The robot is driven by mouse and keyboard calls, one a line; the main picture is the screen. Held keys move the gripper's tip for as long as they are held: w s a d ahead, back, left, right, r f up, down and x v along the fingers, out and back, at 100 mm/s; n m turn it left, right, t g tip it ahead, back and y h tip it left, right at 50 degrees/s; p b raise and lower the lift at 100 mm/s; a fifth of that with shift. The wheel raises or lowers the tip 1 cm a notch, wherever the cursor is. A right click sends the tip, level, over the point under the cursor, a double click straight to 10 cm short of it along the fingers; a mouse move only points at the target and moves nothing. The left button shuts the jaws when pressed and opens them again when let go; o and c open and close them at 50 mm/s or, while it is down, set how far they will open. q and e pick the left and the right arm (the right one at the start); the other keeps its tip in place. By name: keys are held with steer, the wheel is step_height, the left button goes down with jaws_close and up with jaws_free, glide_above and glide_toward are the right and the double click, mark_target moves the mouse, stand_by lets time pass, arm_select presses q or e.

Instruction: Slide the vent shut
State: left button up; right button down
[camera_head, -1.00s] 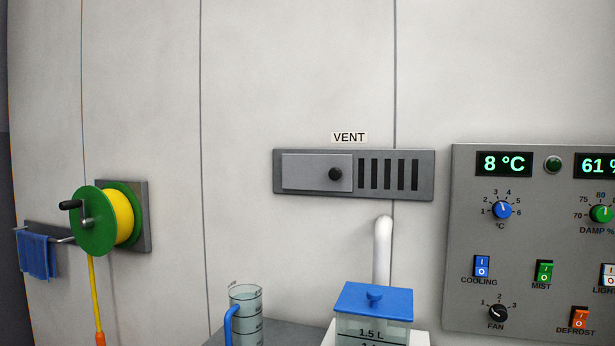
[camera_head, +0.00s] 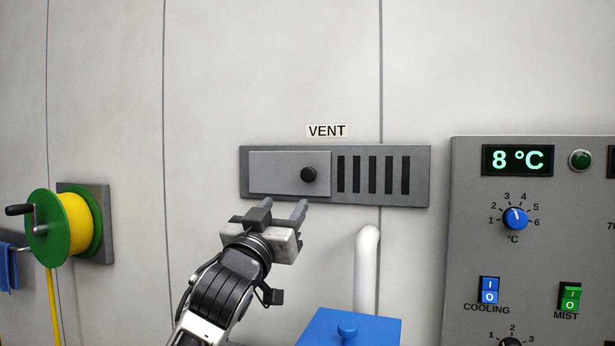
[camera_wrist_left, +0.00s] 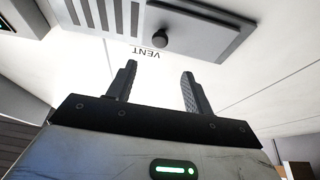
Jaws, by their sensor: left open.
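The vent (camera_head: 421,178) is a grey wall plate under a VENT label. Its flat slider plate (camera_head: 270,172) covers the left part, with a round black knob (camera_head: 308,174) near the slider's right edge. Several dark slots (camera_head: 373,175) show uncovered to the right. My left gripper (camera_head: 284,207) is just below the vent, fingers apart and empty, with a gap to the knob. In the left wrist view the vent appears upside down, with its knob (camera_wrist_left: 160,39) beyond the open fingers (camera_wrist_left: 158,85). My right gripper is out of view.
A control panel (camera_head: 465,240) with switches and dials stands at the right. Below the vent are a white pipe (camera_head: 367,270) and a blue-lidded container (camera_head: 346,328). A green and yellow reel (camera_head: 78,222) hangs at the left. The wall around the vent is bare.

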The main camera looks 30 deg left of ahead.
mark_target(308, 175)
arm_select(q)
steer(key=p+x, duration=0.3)
steer(key=x, duration=0.9)
steer(key=shift+w, duration=0.25)
jaws_close()
steer(key=shift+d+f, duration=0.1)
